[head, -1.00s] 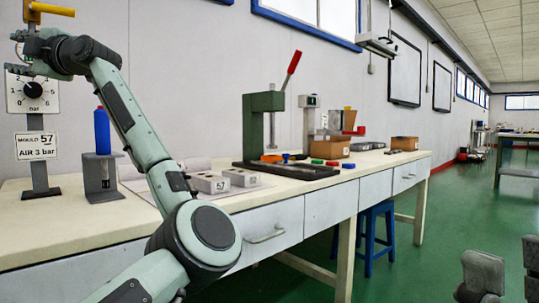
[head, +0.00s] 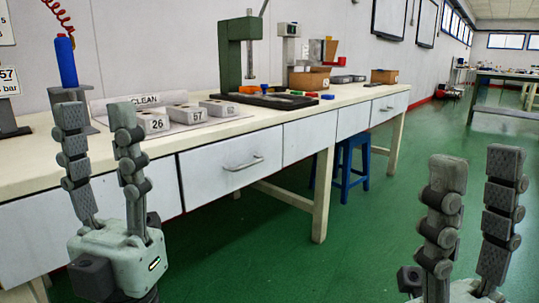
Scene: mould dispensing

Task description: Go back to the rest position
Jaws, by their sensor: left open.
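My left gripper (head: 95,112) stands upright at the left, in front of the bench's near edge. Its two fingers are spread apart with nothing between them. My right gripper (head: 477,166) is at the lower right over the green floor, its fingers also apart and empty. Both grippers are clear of the bench objects. Behind the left gripper a blue bottle (head: 66,62) with a coiled red hose stands in a grey holder, partly hidden by the fingers.
A green press (head: 230,55) stands behind on a black tray. A blue stool (head: 345,180) is under the bench. The right-hand floor is open.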

